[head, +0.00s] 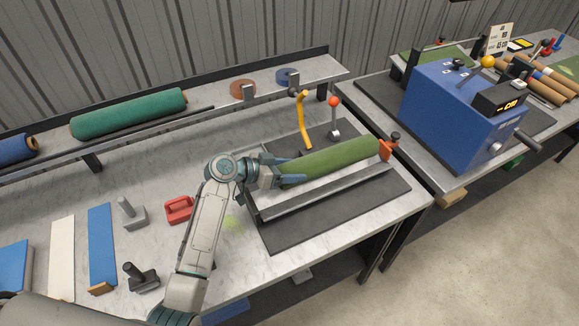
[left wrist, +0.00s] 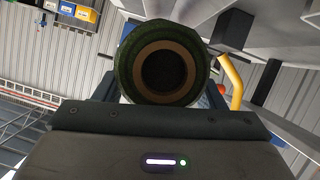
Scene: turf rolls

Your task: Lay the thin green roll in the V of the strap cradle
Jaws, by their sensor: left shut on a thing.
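The thin green roll (head: 332,161) lies lengthwise over the strap cradle (head: 330,190), a grey metal V trough on a dark base plate. My left gripper (head: 284,172) is shut on the roll's left end. The roll's far end is near the orange part at the cradle's right end. I cannot tell whether the roll touches the trough, as it hides much of the V. In the left wrist view, the roll's round end (left wrist: 121,61) with its brown hollow core (left wrist: 164,72) sits between the fingers. My right gripper is not in view.
A yellow curved lever (head: 303,120) and a red-knobbed lever (head: 334,116) stand behind the cradle. A thicker dark green roll (head: 130,113) lies on the back shelf. A red case (head: 179,209) is left of my arm. A blue machine (head: 455,115) stands on the right bench.

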